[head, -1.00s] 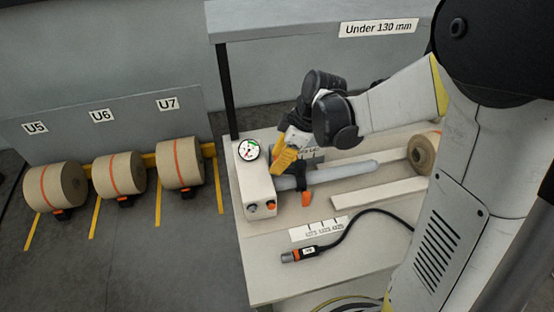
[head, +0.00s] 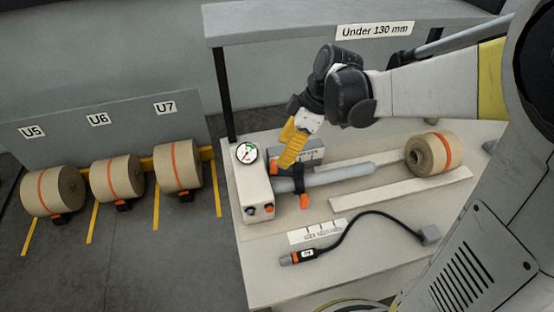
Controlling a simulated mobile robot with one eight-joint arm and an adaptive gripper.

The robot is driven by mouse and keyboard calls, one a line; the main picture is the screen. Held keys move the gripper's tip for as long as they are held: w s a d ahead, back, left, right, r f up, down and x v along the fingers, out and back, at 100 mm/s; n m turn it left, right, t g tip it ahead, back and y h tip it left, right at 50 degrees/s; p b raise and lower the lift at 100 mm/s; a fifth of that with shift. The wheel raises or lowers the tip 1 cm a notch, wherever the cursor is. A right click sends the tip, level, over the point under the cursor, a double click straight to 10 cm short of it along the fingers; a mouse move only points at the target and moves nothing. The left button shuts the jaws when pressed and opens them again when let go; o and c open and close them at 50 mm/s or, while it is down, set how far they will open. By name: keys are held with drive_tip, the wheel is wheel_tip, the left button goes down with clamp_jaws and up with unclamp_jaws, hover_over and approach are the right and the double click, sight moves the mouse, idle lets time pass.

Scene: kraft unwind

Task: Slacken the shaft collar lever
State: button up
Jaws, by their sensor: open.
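The shaft collar (head: 297,185) is a dark ring around the grey shaft (head: 345,173), close to the white gauge box. An orange lever (head: 304,201) hangs at the collar's lower front side. Another small orange part (head: 274,167) shows behind the shaft, next to the box. My gripper (head: 284,163) has yellow fingers and points down from above, just behind the shaft near the collar. It is open, though its fingers overlap in this view. I cannot tell whether it touches the orange part.
The gauge box (head: 252,190) carries a dial and knobs. A kraft roll (head: 434,154) sits at the bench's right, beyond the shaft end. A cabled orange-tipped tool (head: 298,256) lies in front. An overhead shelf (head: 300,22) stands behind. Rolls U5, U6 and U7 (head: 178,165) stand left.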

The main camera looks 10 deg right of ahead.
drive_tip(key=v, duration=0.5)
drive_tip(key=shift+r, duration=0.25)
drive_tip(key=m+t+h, duration=0.2)
drive_tip(key=m, duration=0.4)
approach(292, 166)
drive_tip(key=s+a+r, duration=0.2)
drive_tip(key=s+r, duration=0.1)
drive_tip(key=s+d+f+m+t+h+b, duration=0.1)
drive_tip(key=s+m+t+h+b, duration=0.1)
drive_tip(key=s+m, duration=0.5)
drive_tip(key=shift+d+f+m+t, duration=0.4)
drive_tip(key=shift+m+t, duration=0.1)
drive_tip(key=shift+t, duration=0.4)
